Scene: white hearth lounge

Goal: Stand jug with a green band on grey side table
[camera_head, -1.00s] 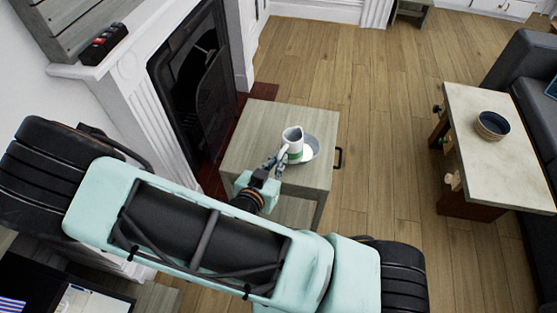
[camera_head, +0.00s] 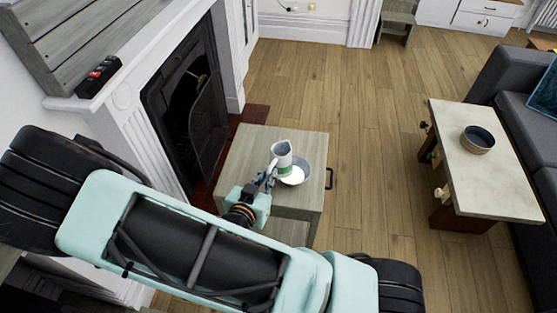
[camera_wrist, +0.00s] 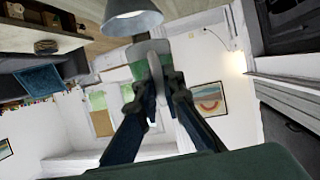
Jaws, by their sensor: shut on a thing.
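The jug (camera_head: 281,153) is pale grey-white with a green band near its lower part. My gripper (camera_head: 264,182) is shut on it, from the near side. The jug is over the top of the grey side table (camera_head: 247,150), next to or over a grey bowl (camera_head: 303,172); I cannot tell whether its base touches anything. In the wrist view the fingers (camera_wrist: 158,78) close around part of the jug (camera_wrist: 147,52), with green showing beside them. The bowl (camera_wrist: 130,22) seems to show upside down at the top there.
The left and far parts of the side table's top are clear. A dark fireplace (camera_head: 190,105) stands just left of it. A pale-topped table (camera_head: 485,180) with a dark blue bowl (camera_head: 477,140) stands right, before a grey sofa (camera_head: 515,85). Wooden floor lies between.

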